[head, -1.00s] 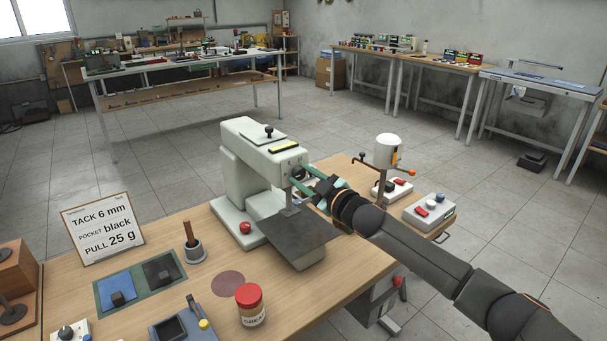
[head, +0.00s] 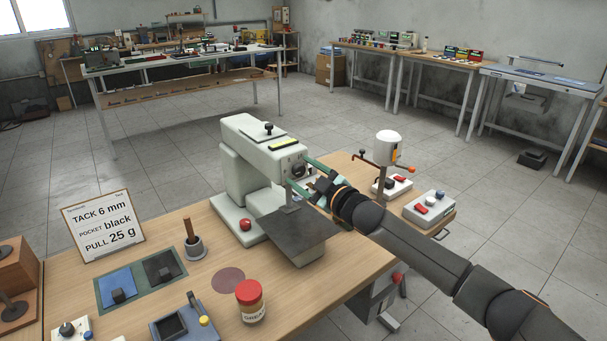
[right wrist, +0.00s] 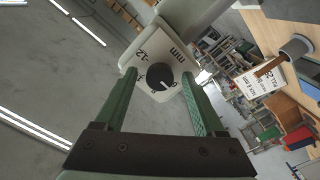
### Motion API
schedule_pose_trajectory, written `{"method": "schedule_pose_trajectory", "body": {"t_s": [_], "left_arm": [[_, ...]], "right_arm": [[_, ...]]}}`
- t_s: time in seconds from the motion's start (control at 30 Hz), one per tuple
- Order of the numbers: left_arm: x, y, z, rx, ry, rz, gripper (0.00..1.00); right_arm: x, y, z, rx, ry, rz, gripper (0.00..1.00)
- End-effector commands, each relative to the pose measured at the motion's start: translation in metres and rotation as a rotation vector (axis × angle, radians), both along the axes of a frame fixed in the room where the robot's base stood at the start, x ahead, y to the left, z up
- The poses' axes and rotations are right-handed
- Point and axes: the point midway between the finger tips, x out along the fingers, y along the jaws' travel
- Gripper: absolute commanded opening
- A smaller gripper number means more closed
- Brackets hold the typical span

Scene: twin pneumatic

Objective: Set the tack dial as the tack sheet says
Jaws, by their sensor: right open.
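The tack sheet (head: 104,226) stands on the bench at the left and reads TACK 6 mm, POCKET black, PULL 25 g. The pale sewing machine (head: 245,165) has the black tack dial (head: 298,171) on its end face. In the right wrist view the dial (right wrist: 160,77) sits on a white plate marked mm and 12. A pale pointer line on it faces the lower right; the smaller numerals are not clearly legible. My right gripper (head: 299,172) is open, its green fingers on either side of the dial, with gaps visible in the wrist view (right wrist: 165,88). My left gripper is out of view.
A dark plate (head: 297,234) juts out below the dial. A white-topped post (head: 389,148) and switch boxes (head: 430,207) stand to the right. A red-lidded jar (head: 250,300), blue and black pads, and a handled pot (head: 193,243) are in front.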

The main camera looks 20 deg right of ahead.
Motion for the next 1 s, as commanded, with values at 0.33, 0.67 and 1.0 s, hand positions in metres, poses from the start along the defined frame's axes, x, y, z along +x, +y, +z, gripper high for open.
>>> {"method": "schedule_pose_trajectory", "body": {"t_s": [0.33,0.67,1.0], "left_arm": [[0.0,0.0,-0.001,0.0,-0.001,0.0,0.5],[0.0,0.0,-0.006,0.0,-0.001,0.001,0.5],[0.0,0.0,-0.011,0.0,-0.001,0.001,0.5]], "right_arm": [[-0.021,-0.008,-0.001,0.0,0.001,-0.001,0.71],[-0.074,-0.027,-0.002,-0.003,0.001,0.001,0.71],[-0.113,-0.041,-0.001,0.0,0.001,0.001,0.71]]}}
